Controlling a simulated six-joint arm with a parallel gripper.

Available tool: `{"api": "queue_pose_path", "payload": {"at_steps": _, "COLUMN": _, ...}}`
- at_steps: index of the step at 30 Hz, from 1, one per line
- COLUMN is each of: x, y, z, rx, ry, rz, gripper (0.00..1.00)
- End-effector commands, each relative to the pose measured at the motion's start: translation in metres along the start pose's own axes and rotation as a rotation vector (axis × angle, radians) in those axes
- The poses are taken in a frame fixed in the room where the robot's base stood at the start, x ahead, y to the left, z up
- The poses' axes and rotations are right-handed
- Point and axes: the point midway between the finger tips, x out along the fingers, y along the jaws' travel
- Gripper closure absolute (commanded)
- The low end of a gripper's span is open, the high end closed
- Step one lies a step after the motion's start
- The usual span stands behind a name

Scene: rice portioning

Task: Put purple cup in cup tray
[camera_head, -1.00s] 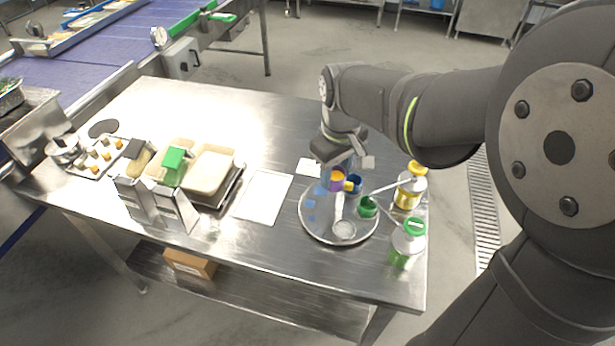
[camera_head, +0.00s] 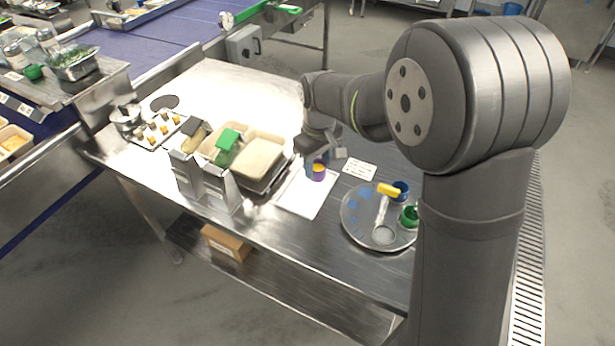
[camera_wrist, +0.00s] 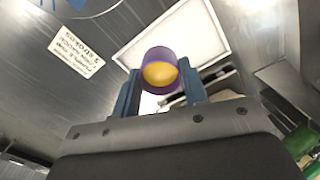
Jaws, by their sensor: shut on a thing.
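The purple cup (camera_head: 318,176), with yellow-orange contents, is in my gripper (camera_head: 319,163). In the wrist view the cup (camera_wrist: 158,54) sits between the two blue fingers of the gripper (camera_wrist: 160,88), which are shut on it. In the head view it is over the far part of a white rectangular sheet (camera_head: 299,198); its exact height is hard to tell. A small light tray (camera_head: 145,142) with several orange-and-white pieces stands at the far left; I cannot tell for sure whether it is the cup tray.
A round metal tray (camera_head: 352,229) at the right holds a blue cup (camera_head: 401,191), a green cup (camera_head: 409,217) and a utensil. Shallow food trays (camera_head: 258,162) and metal holders (camera_head: 216,188) stand left of the sheet. A printed card (camera_head: 360,169) lies at right.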

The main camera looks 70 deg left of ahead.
Motion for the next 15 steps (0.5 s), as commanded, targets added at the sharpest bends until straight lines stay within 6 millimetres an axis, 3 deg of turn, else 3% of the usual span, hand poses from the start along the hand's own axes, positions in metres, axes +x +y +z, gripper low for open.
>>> {"api": "queue_pose_path", "payload": {"at_steps": 6, "x": 0.015, "y": -0.014, "z": -0.020, "rx": 0.001, "ry": -0.001, "rz": 0.000, "gripper": 0.83}}
{"api": "queue_pose_path", "payload": {"at_steps": 11, "x": 0.027, "y": -0.015, "z": -0.021, "rx": 0.002, "ry": -0.002, "rz": -0.001, "gripper": 0.83}}
{"api": "queue_pose_path", "payload": {"at_steps": 15, "x": 0.048, "y": -0.015, "z": -0.020, "rx": 0.002, "ry": -0.004, "rz": -0.002, "gripper": 0.83}}
